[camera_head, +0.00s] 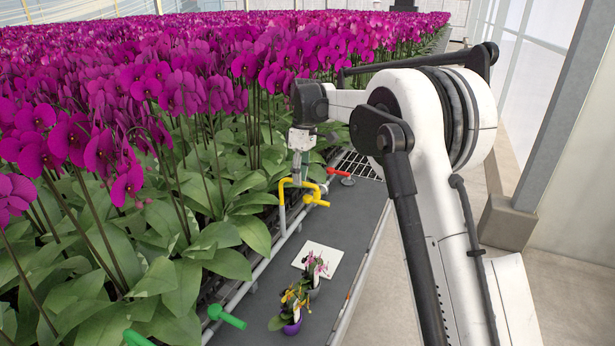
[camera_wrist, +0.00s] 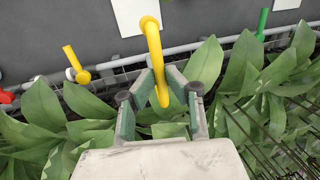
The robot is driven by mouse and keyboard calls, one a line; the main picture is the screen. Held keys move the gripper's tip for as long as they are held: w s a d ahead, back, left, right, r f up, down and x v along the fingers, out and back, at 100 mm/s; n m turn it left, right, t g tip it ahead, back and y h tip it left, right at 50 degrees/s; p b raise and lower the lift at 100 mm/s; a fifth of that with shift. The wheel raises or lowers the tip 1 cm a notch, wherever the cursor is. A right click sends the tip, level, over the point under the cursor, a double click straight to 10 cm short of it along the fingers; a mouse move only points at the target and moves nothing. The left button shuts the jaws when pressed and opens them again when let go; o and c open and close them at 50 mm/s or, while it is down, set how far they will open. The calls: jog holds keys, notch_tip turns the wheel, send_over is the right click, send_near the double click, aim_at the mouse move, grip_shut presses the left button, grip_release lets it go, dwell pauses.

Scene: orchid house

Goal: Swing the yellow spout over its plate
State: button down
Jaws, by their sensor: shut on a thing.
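The yellow spout (camera_wrist: 152,50) is a curved pipe between the two fingers of my gripper (camera_wrist: 162,98) in the wrist view. The gripper is shut on it. Its curved end crosses the grey rail toward the dark bench and overlaps the right edge of a white plate (camera_wrist: 126,18) in the picture; whether it is above the plate I cannot tell. In the head view the yellow spout (camera_head: 283,198) stands at the bench's left edge under my gripper (camera_head: 298,172). A white plate (camera_head: 322,252) lies nearer on the bench.
A yellow handle (camera_wrist: 74,58) is left of the spout. Green fittings (camera_head: 232,318) are nearer, and a red one (camera_head: 338,172) farther. Two small potted orchids (camera_head: 292,322) stand beside the near plate. Dense purple orchids (camera_head: 180,90) and leaves crowd the rail's left side.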

jog(key=c, duration=1.8)
grip_release()
jog(key=shift+o, duration=0.2)
notch_tip(320, 180, up, 12)
jog(key=w+d, duration=0.1)
jog(key=w, duration=0.1)
jog(key=shift+d, duration=0.15)
jog(key=shift+f, duration=0.1)
